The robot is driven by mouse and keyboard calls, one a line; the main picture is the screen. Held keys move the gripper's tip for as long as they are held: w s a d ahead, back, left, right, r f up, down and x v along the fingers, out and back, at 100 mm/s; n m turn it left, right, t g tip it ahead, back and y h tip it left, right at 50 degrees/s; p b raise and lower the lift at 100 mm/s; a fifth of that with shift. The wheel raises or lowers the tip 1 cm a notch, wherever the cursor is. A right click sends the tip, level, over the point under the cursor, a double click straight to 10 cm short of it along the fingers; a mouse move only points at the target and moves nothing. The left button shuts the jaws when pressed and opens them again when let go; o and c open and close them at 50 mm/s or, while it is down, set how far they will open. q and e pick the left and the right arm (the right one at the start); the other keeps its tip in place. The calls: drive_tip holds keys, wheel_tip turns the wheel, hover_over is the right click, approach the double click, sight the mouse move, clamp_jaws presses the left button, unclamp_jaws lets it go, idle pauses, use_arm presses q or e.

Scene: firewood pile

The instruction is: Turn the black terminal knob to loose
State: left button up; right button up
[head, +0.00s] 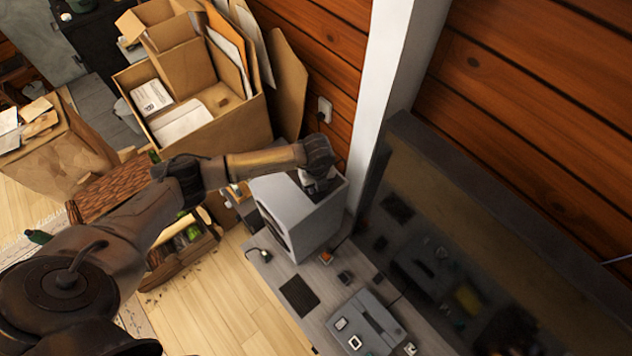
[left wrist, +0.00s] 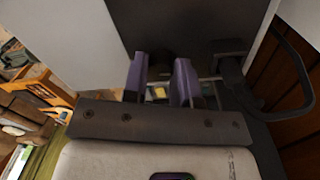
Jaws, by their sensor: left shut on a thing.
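My left gripper (head: 318,184) is lowered at the top of a tall grey box (head: 287,212) on the bench. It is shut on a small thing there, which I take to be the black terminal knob. The knob itself is hidden by the fingers and wrist in the head view. In the left wrist view, the two purple fingers (left wrist: 161,85) stand a little apart in front of a dark panel, and the knob cannot be made out between them. Whether it is turned cannot be seen. My right gripper is in neither view.
The grey bench (head: 322,288) holds a dark pad (head: 299,295), a flat grey device (head: 366,322) and small parts. A white post (head: 392,75), a wooden wall and a dark glossy panel (head: 450,230) stand close on the right. A cardboard box (head: 235,122) stands behind.

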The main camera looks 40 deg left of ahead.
use_arm(q)
drive_tip(key=shift+n, duration=0.6)
drive_tip(key=o, duration=0.9)
drive_tip(key=shift+o, duration=0.2)
wheel_tip(320, 180, up, 14)
drive_tip(key=shift+w, duration=0.25)
drive_tip(key=shift+d+f, duration=0.1)
idle(0.3)
